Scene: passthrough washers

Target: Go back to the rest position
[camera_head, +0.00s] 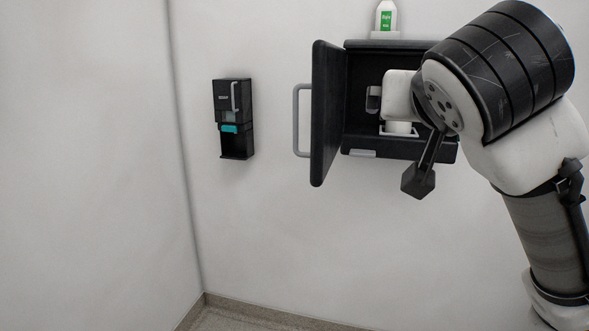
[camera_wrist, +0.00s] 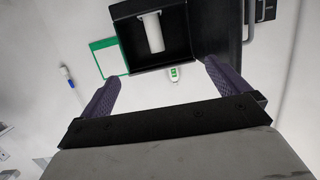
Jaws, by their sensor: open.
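My gripper (camera_wrist: 160,72) shows in the wrist view with its two purple fingers wide apart and nothing between them. It points toward a black wall cabinet (camera_wrist: 135,63) that holds a white cylinder (camera_wrist: 153,32). In the head view my arm covers the right part of the cabinet (camera_head: 376,153), and I cannot make out the fingers there. The cabinet door (camera_head: 327,112) stands open to the left, with a grey handle (camera_head: 296,120). Part of the white cylinder (camera_head: 400,128) shows low inside the cabinet.
A white bottle with a green label (camera_head: 386,18) stands on the cabinet top. A black dispenser (camera_head: 234,118) hangs on the wall to the left. A green-framed sheet (camera_wrist: 109,58) is beside the cabinet in the wrist view. The wall below the cabinet is clear.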

